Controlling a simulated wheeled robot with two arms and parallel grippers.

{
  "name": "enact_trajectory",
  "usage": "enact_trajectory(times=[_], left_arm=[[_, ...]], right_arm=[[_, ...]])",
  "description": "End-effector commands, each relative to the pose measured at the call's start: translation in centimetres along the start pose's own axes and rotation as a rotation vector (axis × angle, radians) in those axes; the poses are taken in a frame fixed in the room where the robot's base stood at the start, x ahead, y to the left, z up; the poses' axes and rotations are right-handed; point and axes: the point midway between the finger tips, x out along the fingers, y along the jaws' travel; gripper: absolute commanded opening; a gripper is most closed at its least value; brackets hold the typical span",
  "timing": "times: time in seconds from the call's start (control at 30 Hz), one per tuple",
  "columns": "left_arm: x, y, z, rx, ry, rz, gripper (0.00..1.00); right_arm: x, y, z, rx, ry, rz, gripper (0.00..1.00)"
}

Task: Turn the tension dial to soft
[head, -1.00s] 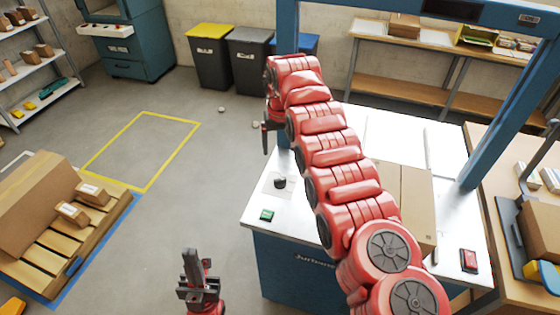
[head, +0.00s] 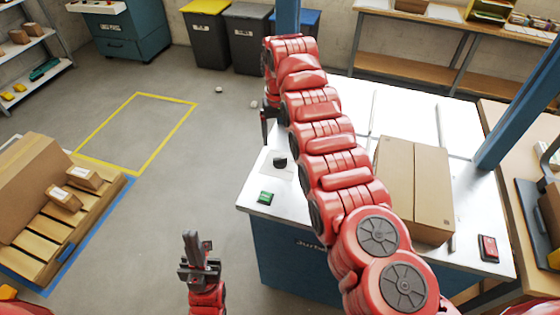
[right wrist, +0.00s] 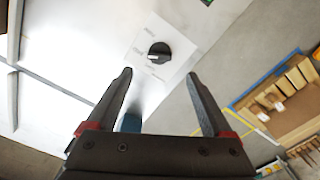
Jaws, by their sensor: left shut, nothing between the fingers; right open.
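The tension dial (head: 280,162) is a black round knob on a pale printed plate near the left edge of the white machine top. In the right wrist view the dial (right wrist: 159,52) shows a light pointer mark towards its left side; the printed labels are too small to read. My right gripper (head: 265,128) is open, beyond the dial in the head view. In the right wrist view its fingers (right wrist: 158,76) stand apart on either side of the dial's line, and nothing is between them. My left gripper (head: 192,240) is shut and empty, left of the machine.
A green button (head: 265,198) sits near the dial at the front left corner. A cardboard box (head: 413,185) stands on the machine top, and a red switch (head: 488,248) is at right. A blue frame post (head: 288,16) rises behind my right gripper.

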Motion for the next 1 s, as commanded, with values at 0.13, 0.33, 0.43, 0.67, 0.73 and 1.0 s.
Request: enact_trajectory(times=[0.13, 0.33, 0.43, 0.67, 0.73, 1.0], left_arm=[[1.6, -0.1, -0.3, 0.000, 0.002, 0.000, 0.00], [2.1, -0.1, -0.4, 0.000, 0.002, 0.000, 0.00], [2.2, -0.1, -0.4, 0.000, 0.002, 0.000, 0.00], [2.2, -0.1, -0.4, 0.000, 0.002, 0.000, 0.00], [2.2, -0.1, -0.4, 0.000, 0.002, 0.000, 0.00], [2.2, -0.1, -0.4, 0.000, 0.002, 0.000, 0.00]], right_arm=[[2.6, 0.0, 0.2, 0.000, -0.008, 0.001, 0.85], [6.5, 0.0, 0.1, 0.000, -0.005, 0.000, 0.85], [7.4, 0.0, 0.2, 0.000, -0.007, 0.000, 0.85], [7.8, 0.1, 0.1, 0.001, -0.001, 0.000, 0.85], [7.8, 0.0, 0.1, 0.001, -0.002, 0.000, 0.85], [7.8, 0.0, 0.1, 0.000, -0.002, 0.000, 0.38]])
